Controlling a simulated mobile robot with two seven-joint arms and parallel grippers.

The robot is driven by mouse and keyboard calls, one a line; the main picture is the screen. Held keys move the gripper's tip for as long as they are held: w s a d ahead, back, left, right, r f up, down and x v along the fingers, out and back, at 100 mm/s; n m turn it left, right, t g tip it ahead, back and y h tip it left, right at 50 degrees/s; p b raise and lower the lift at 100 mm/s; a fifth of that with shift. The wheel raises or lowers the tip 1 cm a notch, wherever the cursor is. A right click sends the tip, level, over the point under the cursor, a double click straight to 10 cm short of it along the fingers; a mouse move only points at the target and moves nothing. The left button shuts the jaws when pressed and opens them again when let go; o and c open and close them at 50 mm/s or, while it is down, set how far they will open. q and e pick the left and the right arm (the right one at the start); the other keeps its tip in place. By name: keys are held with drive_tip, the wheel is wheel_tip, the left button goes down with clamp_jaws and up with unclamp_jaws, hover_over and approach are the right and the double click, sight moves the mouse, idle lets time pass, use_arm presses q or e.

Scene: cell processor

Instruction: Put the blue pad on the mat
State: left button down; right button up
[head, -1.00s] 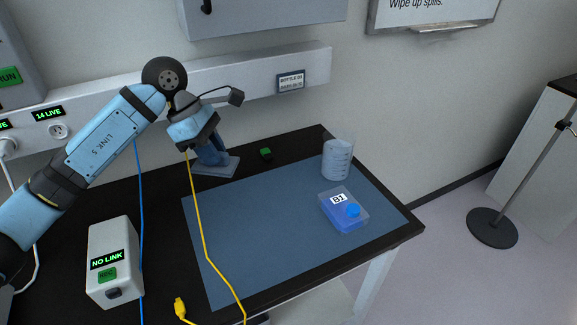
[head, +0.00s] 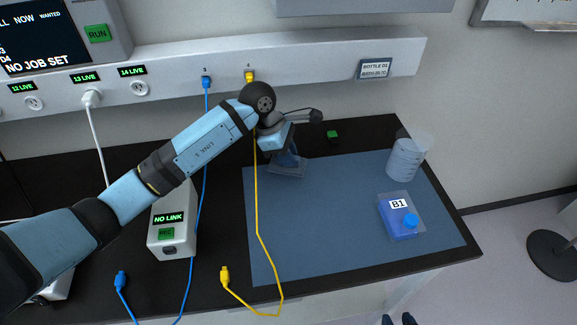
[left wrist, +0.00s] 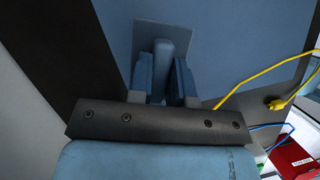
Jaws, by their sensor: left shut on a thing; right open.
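My left gripper (head: 284,148) is shut on the upright handle of the blue pad (head: 288,168). The pad's flat plate shows below the fingers, and also in the left wrist view (left wrist: 150,32), with the handle between both fingers. The blue mat (head: 320,225) lies on the black bench. In the head view the plate overlaps the mat's far left edge; I cannot tell whether it touches the mat or hangs just above it. My right gripper (head: 399,320) shows only as two dark, parted fingertips at the bottom edge, empty and apart from the mat.
A blue B1 box (head: 398,222) and a clear beaker (head: 404,160) stand on the mat's right part. A small green block (head: 332,134) lies behind it. A yellow cable (head: 256,200) crosses the mat's left part. A NO LINK box (head: 171,240) stands left. The mat's middle is clear.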

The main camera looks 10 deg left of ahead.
use_arm(q)
wheel_tip(320, 180, down, 5)
drive_tip(key=shift+f+p, duration=0.15)
drive_tip(key=shift+p, duration=0.15)
drive_tip(key=shift+f, duration=0.2)
drive_tip(key=c, duration=1.1)
unclamp_jaws()
drive_tip(key=shift+o, duration=0.2)
drive_tip(key=shift+r, duration=0.15)
